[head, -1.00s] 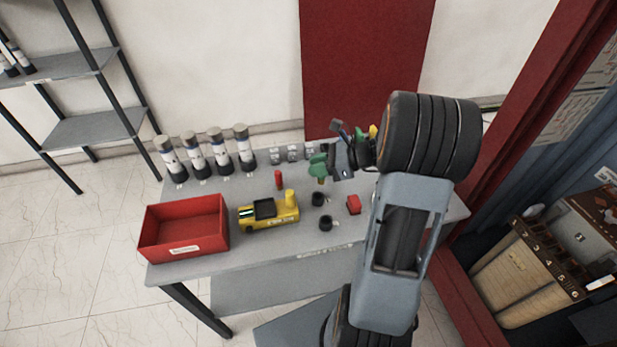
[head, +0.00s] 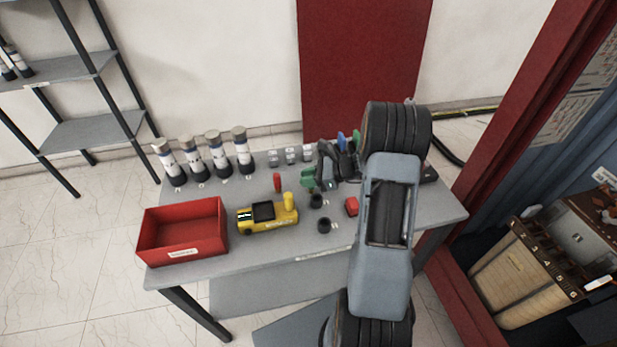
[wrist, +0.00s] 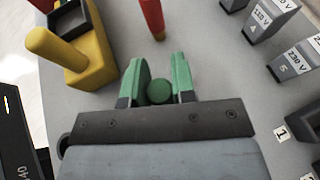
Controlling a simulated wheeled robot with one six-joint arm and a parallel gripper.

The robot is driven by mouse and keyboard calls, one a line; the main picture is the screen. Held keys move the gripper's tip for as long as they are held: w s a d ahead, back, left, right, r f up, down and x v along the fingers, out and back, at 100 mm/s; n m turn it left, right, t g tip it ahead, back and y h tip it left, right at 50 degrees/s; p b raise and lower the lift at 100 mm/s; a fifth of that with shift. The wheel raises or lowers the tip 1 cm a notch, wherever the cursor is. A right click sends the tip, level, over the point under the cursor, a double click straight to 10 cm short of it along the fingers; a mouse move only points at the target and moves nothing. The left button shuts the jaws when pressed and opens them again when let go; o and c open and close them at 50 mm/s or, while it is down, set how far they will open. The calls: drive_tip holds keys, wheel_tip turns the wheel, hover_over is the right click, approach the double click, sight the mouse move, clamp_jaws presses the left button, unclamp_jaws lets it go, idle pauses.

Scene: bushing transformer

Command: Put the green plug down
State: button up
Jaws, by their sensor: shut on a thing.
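The green plug (wrist: 159,91) is a round-topped piece between the two green fingers of my gripper (wrist: 160,82) in the wrist view. My gripper is shut on it. In the head view my gripper (head: 309,179) is low over the grey table (head: 285,240), behind the small black round parts. Whether the plug touches the table cannot be told, as the fingers hide its lower part.
A red plug (head: 278,182) stands just left of my gripper. The yellow device (head: 268,217) and a red bin (head: 183,232) are farther left. Several striped cylinders (head: 217,150) stand at the back left.

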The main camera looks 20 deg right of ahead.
drive_tip(key=o, duration=0.9)
drive_tip(key=shift+f, duration=0.1)
drive_tip(key=shift+d+r, duration=0.1)
drive_tip(key=shift+r, duration=0.1)
drive_tip(key=v, duration=1.1)
drive_tip(key=shift+s+a+r+n+g+h+b, duration=0.15)
drive_tip(key=shift+s+a+r+n+g+h, duration=0.45)
drive_tip(key=shift+s+a+r+n+h, duration=2.1)
drive_tip(key=shift+s+a+f+n+g+h+b, duration=0.1)
drive_tip(key=shift+s+a+n+g+h, duration=0.75)
drive_tip(key=shift+s+a+n, duration=2.45)
drive_tip(key=shift+s+a+r+n+g+h+b, duration=0.25)
drive_tip(key=shift+s+a+r+n+h, duration=1.8)
drive_tip(key=shift+n, duration=4.15)
